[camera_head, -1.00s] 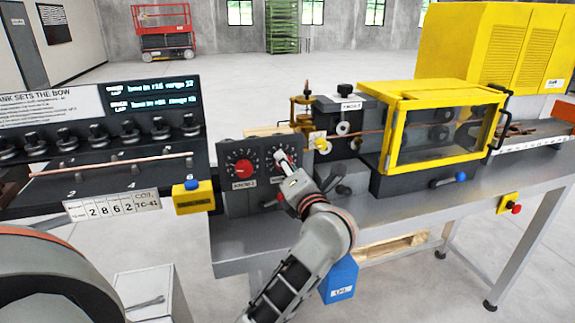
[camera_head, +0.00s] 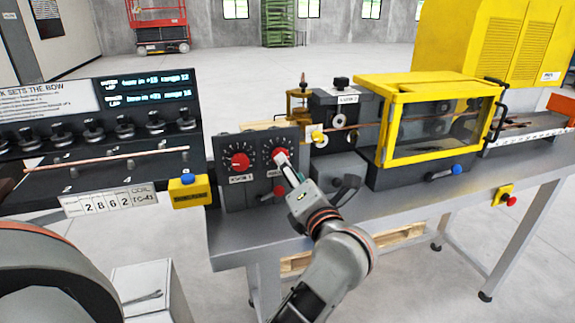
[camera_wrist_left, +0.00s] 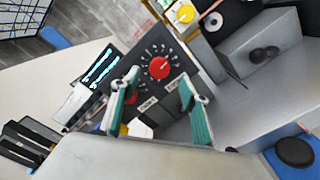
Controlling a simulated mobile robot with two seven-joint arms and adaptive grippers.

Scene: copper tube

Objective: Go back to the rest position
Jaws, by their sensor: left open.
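My left gripper (camera_head: 285,164) is at the front of the dark dial panel, close to the right red knob (camera_head: 280,155). In the left wrist view, my left gripper (camera_wrist_left: 158,90) is open, with green pads well apart and nothing held between them. A red knob (camera_wrist_left: 160,67) shows beyond the gap between its fingers. A second red knob lies partly behind one finger in that view. The left red knob (camera_head: 239,162) is clear of the gripper in the head view. I cannot tell whether a fingertip touches the panel. My right gripper is in neither view.
The bench (camera_head: 400,205) carries a yellow-framed guard (camera_head: 437,84) and a grey block with rollers to the right of the dials. A yellow box with a blue button (camera_head: 188,190) is at left, below a copper tube (camera_head: 105,160). The floor in front is open.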

